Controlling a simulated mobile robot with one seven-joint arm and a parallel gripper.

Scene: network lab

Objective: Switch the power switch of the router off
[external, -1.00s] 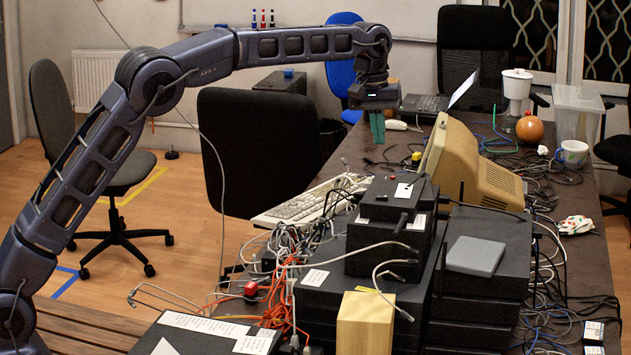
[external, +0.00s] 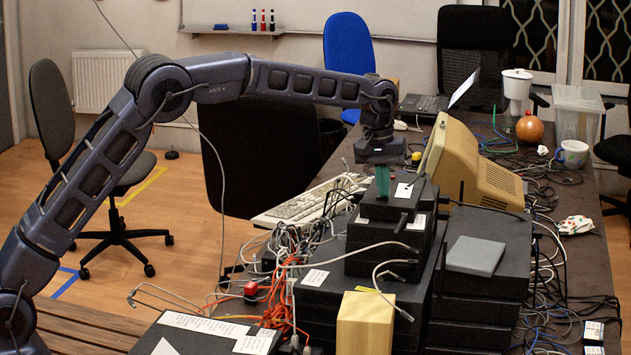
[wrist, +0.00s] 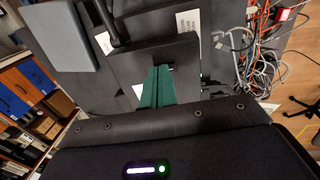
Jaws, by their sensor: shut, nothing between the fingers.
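The likely router is a small black box (external: 392,210) with a short black antenna and a white label, on top of a stack of black boxes. My gripper (external: 382,195), with green fingers, points down at its back left part, very near its top. In the wrist view the shut green fingers (wrist: 157,88) reach toward the dark box (wrist: 128,66), with nothing held. I cannot tell whether they touch it. The power switch is not clearly visible, and its position cannot be told.
A grey flat box (external: 474,256) lies on the neighbouring stack. A beige monitor (external: 478,172) stands behind on the right, and a white keyboard (external: 310,202) lies to the left. Tangled cables (external: 290,265) hang at the stack's left side.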

